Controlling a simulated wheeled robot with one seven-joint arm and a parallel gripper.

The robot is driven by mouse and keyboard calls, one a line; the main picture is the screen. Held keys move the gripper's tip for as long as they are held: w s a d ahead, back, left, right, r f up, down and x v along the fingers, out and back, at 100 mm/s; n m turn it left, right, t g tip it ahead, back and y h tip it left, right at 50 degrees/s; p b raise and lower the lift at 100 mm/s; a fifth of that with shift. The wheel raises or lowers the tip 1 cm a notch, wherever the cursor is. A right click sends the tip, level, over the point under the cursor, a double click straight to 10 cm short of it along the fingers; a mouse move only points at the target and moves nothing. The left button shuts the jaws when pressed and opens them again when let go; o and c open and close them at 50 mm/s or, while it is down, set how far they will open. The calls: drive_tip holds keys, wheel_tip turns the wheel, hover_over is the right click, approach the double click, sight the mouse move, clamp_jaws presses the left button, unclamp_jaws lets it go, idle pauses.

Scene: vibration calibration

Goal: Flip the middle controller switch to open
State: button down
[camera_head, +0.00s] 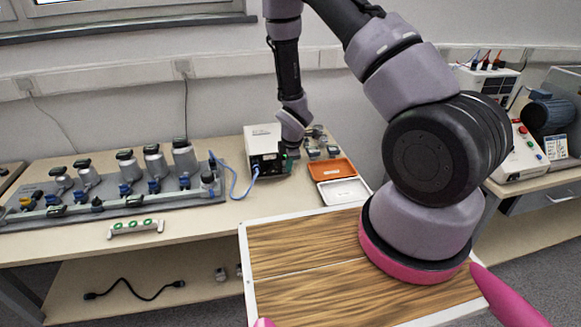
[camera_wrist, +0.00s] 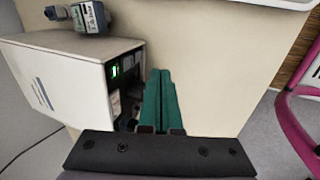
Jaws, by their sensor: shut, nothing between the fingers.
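A white controller box (camera_head: 262,141) stands on the bench, right of centre. In the wrist view the box (camera_wrist: 70,75) is at the left, with its dark front panel (camera_wrist: 122,85) facing right. A small green-lit element (camera_wrist: 114,70) shows high on that panel; whether it is the middle switch, and its position, I cannot tell. My gripper (camera_head: 292,153) is beside the box front. In the wrist view my gripper (camera_wrist: 160,73) has its green fingers together and empty, just right of the panel. Contact with the panel is unclear. The lower panel is partly hidden.
An orange tray (camera_head: 331,168) and a white tray (camera_head: 343,191) lie right of the box. A rail with several metal devices (camera_head: 115,202) fills the left bench. A white strip with green parts (camera_head: 135,228) lies at the front edge. A blue cable (camera_head: 236,187) runs to the box.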

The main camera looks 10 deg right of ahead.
drive_tip(key=v, duration=0.9)
drive_tip(key=shift+r, duration=0.4)
